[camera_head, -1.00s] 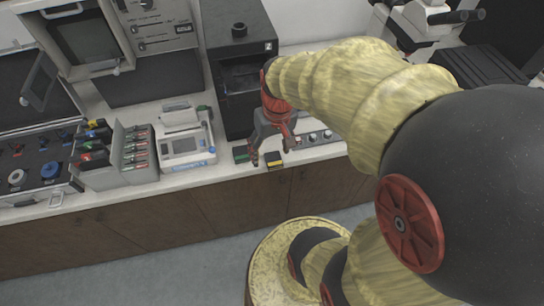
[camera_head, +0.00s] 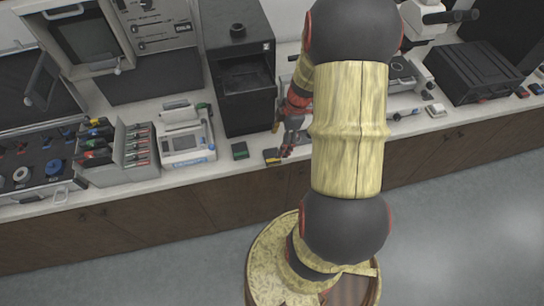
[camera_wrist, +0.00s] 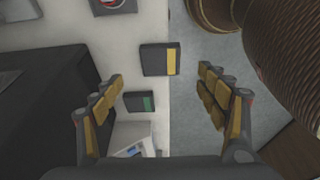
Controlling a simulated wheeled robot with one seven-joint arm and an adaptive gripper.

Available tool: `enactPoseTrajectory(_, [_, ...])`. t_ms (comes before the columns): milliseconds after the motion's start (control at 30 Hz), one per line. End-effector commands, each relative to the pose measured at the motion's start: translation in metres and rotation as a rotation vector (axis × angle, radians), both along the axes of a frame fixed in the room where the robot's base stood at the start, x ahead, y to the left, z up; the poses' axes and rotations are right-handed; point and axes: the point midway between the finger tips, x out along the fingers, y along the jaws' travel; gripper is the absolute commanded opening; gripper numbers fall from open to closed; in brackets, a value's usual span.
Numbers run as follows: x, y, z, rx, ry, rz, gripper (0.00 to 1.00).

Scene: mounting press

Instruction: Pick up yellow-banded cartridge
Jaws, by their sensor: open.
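The yellow-banded cartridge (camera_wrist: 158,60) is a dark block with a yellow stripe. In the wrist view it lies on the pale counter at its front edge, ahead of my open gripper (camera_wrist: 160,108) and between the lines of its fingers. In the head view the cartridge (camera_head: 272,157) lies at the counter's front edge, just left of my gripper (camera_head: 284,140). The fingers are spread and nothing is between them that I can see touching. The head view shows the fingers only partly and small.
A green-marked cartridge (camera_head: 240,150) lies left of the yellow-banded one; it also shows in the wrist view (camera_wrist: 139,102). A black press housing (camera_head: 240,75) stands behind. A white printer-like device (camera_head: 186,143) is further left. The counter drops off at its front edge.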

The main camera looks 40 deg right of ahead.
Motion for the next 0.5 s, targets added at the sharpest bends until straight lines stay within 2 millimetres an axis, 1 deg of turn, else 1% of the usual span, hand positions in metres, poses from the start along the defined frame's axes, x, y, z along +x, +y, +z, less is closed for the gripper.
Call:
enactPoseTrajectory(200, [0.002,0.006,-0.021,0.001,0.0,0.015,0.74])
enactPoseTrajectory(367, [0.004,0.008,-0.031,0.001,-0.001,0.013,0.74])
enactPoseTrajectory(500, [0.006,0.013,-0.049,0.001,0.001,0.013,0.74])
